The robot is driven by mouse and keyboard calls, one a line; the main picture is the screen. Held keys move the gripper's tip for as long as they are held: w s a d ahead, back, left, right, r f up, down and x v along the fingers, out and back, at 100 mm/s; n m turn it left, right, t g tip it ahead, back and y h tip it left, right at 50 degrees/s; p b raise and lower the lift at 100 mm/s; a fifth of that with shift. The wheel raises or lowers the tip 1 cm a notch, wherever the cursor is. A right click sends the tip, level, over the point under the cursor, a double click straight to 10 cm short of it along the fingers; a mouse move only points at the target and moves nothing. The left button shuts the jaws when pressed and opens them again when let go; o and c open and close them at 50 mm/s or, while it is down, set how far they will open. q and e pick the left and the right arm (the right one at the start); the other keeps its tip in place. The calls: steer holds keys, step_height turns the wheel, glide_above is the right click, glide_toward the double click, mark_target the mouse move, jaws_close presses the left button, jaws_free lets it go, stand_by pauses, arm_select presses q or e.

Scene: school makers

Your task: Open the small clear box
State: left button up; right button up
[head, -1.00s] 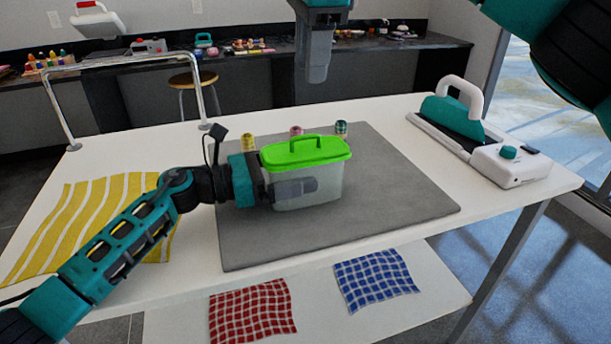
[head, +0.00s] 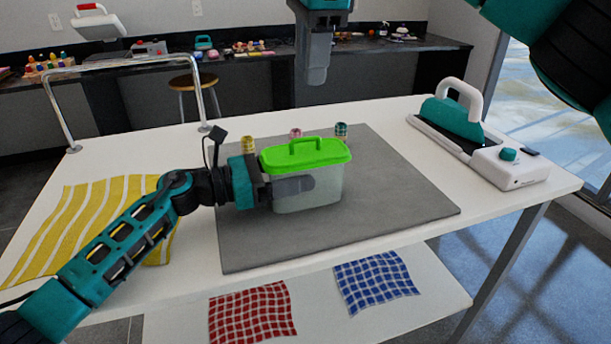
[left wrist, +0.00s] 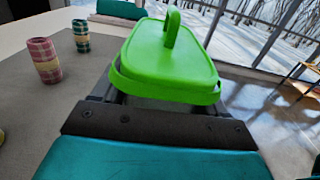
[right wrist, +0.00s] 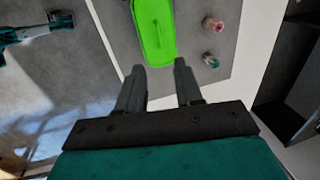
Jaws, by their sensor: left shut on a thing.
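The small clear box (head: 318,193) stands upright on the grey mat, with its green lid (head: 303,154) and lid handle on top. The lid sits on the box; it fills the middle of the left wrist view (left wrist: 168,58). My left gripper (head: 292,187) is shut on the box, its fingers along the box's sides below the lid. My right gripper (head: 316,78) hangs above and behind the box, pointing down. In the right wrist view its two fingers (right wrist: 160,85) are apart with nothing between them, and the green lid (right wrist: 153,28) lies beyond their tips.
The grey mat (head: 400,205) has bare room right of the box. Several small patterned rolls (head: 341,130) stand behind the box. A white and teal press (head: 480,140) sits at right, yellow striped cloth (head: 75,220) at left. Red (head: 252,312) and blue (head: 375,280) cloths lie on the lower shelf.

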mark_target(306, 140)
steer(key=shift+s+f, duration=0.1)
steer(key=shift+f, duration=0.1)
steer(key=shift+c, duration=1.4)
steer(key=shift+s+d+f+t, duration=0.2)
steer(key=shift+s+f+t, duration=0.2)
steer(key=shift+t, duration=0.2)
steer(key=shift+c, duration=0.2)
steer(key=x, duration=1.2)
steer(key=shift+a, duration=0.25)
steer(key=shift+c, duration=0.4)
jaws_close()
steer(key=shift+r, duration=0.15)
steer(key=shift+r, duration=0.95)
